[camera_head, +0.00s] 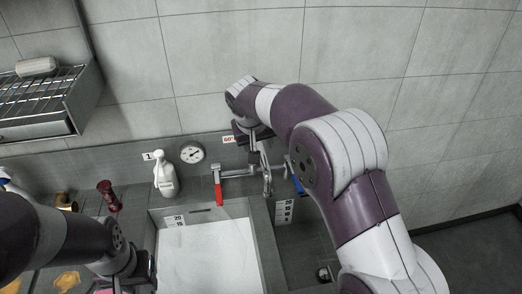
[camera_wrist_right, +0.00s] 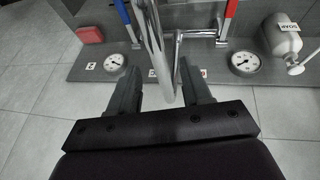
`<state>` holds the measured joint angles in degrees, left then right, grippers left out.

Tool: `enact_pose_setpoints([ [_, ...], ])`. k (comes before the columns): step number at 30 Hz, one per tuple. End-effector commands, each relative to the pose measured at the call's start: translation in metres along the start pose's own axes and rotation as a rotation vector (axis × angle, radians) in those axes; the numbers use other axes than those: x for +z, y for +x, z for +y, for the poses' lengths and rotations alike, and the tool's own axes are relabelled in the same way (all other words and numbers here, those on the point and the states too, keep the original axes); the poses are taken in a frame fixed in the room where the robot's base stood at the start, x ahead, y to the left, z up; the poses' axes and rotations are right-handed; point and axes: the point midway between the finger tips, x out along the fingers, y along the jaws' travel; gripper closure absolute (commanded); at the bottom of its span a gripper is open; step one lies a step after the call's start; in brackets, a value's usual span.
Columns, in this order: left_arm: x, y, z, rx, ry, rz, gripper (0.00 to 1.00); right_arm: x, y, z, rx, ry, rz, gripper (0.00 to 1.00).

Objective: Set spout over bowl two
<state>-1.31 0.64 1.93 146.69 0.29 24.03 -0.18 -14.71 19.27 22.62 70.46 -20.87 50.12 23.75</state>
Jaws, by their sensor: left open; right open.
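The mixer's metal spout (camera_head: 267,182) stands near the divider between the two bowls, with a red lever (camera_head: 218,190) and a blue lever (camera_head: 295,180) beside it. The spout also shows in the right wrist view (camera_wrist_right: 155,45), running between the fingers of my right gripper (camera_wrist_right: 157,66), which is open. In the head view my right gripper (camera_head: 252,136) is at the wall above the mixer, partly hidden by its arm. Bowl two (camera_head: 305,240) is the dark right bowl, partly hidden by my right arm. My left gripper (camera_head: 140,278) is at the lower left, open.
The left bowl (camera_head: 205,255) looks white inside. A soap bottle (camera_head: 165,176) and a gauge (camera_head: 192,152) are behind it. A red-brown object (camera_head: 108,195) stands on the left counter. A wire rack (camera_head: 45,95) hangs on the left wall.

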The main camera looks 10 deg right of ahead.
Motion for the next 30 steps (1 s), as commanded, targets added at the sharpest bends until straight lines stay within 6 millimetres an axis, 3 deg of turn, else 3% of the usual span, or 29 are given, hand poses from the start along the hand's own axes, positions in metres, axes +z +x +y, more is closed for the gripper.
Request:
enact_pose_setpoints([
  [1,-0.002,-0.01,0.0,0.0,0.0,0.002,0.57,-0.002,0.003,0.002,0.001,0.0,-0.003,0.52],
  [6,-0.002,-0.015,0.0,0.0,0.0,0.001,0.57,-0.002,0.024,0.001,0.0,-0.001,0.001,0.52],
  [14,-0.002,-0.014,0.0,0.0,0.0,0.001,0.57,-0.002,0.028,0.001,-0.001,-0.001,0.003,0.52],
  [15,-0.002,-0.014,0.0,0.0,0.0,0.001,0.57,-0.002,0.028,0.001,-0.001,-0.001,0.003,0.55],
  [19,-0.002,-0.014,0.0,0.0,0.0,0.001,0.57,-0.002,0.028,0.001,-0.001,-0.001,0.003,0.97],
  [30,-0.002,-0.016,0.0,0.0,0.0,0.001,0.57,-0.001,0.028,0.007,-0.013,-0.03,0.009,1.0],
])
